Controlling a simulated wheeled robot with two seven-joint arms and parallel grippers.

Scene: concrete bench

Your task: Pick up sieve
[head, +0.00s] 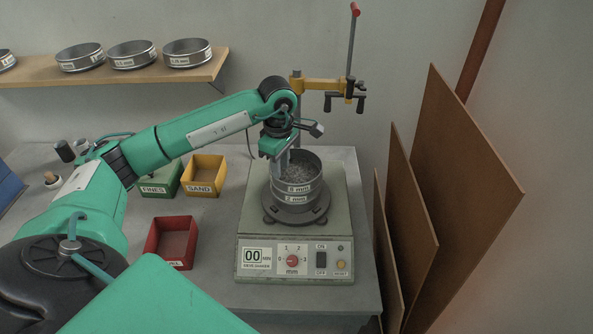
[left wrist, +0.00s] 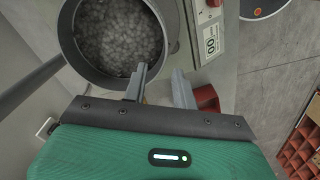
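A stack of round metal sieves stands on the sieve shaker (head: 252,215). The top sieve (head: 298,187), whose label seems to read 8 mm, holds grey gravel; a sieve labelled 2 mm (head: 297,199) sits under it. In the left wrist view the top sieve (left wrist: 71,45) fills the upper left, with gravel inside. My left gripper (head: 282,165) is at the stack's left rim, pointing down. In the left wrist view its fingers (left wrist: 160,85) are apart, one overlapping the rim and the other outside it. Contact with the wall cannot be told. My right gripper is out of view.
A green FINES bin (head: 160,190), yellow SAND bin (head: 204,161) and red bin (head: 158,226) stand left of the shaker. A yellow clamp arm (head: 325,84) rises behind it. Brown boards (head: 450,170) lean at the right. More sieves (head: 132,55) rest on a wall shelf (head: 200,72).

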